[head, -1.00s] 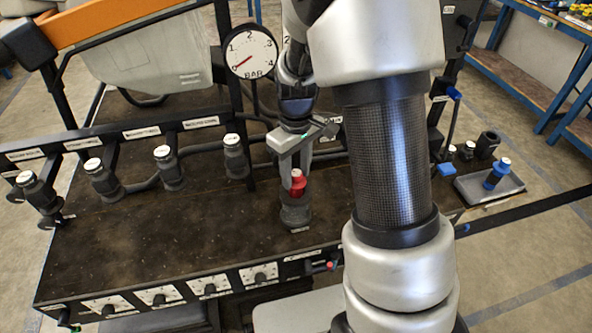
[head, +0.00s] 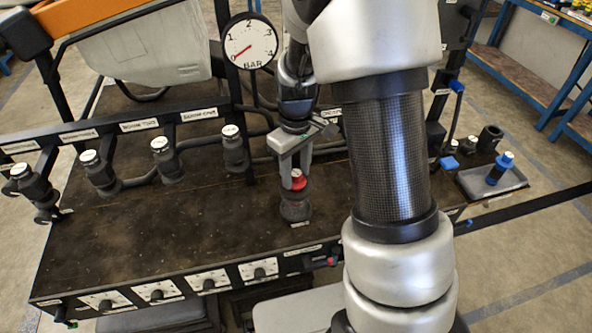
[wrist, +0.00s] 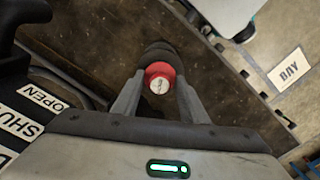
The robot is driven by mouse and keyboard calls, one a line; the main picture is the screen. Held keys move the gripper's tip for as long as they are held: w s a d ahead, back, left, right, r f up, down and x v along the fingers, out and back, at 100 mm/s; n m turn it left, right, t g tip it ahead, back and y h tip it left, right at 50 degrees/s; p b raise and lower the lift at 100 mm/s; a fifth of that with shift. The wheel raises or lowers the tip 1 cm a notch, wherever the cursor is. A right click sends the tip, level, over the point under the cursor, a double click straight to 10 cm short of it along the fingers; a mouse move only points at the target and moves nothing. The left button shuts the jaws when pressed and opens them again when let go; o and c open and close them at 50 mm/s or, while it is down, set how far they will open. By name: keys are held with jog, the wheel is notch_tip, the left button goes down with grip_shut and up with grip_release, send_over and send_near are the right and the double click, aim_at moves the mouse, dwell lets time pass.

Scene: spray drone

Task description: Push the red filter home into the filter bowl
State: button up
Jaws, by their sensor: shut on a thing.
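The red filter (head: 298,183) stands upright at the filter bowl (head: 296,209), a dark round holder on the brown bench top. Its white-capped top shows between my fingers in the wrist view (wrist: 160,80). My gripper (head: 293,178) is above the bowl with its fingers pointing down, shut on the red filter. The filter's lower part is hidden in the bowl, and I cannot tell how deep it sits. In the wrist view the dark bowl (wrist: 154,55) shows just beyond the red rim.
Several white-capped nozzles (head: 163,160) hang along the boom on the left. A pressure gauge (head: 249,42) stands behind. A grey tray (head: 510,179) with a blue-topped piece (head: 501,166) is at the right. The bench top left of the bowl is clear.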

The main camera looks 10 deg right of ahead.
jog(key=shift+f+b, duration=0.4)
jog(key=shift+f, duration=0.15)
jog(key=o, duration=1.5)
jog(key=shift+c, duration=0.2)
jog(key=shift+r, duration=0.1)
notch_tip(320, 180, up, 17)
jog(key=p, duration=0.4)
jog(key=shift+r, duration=0.15)
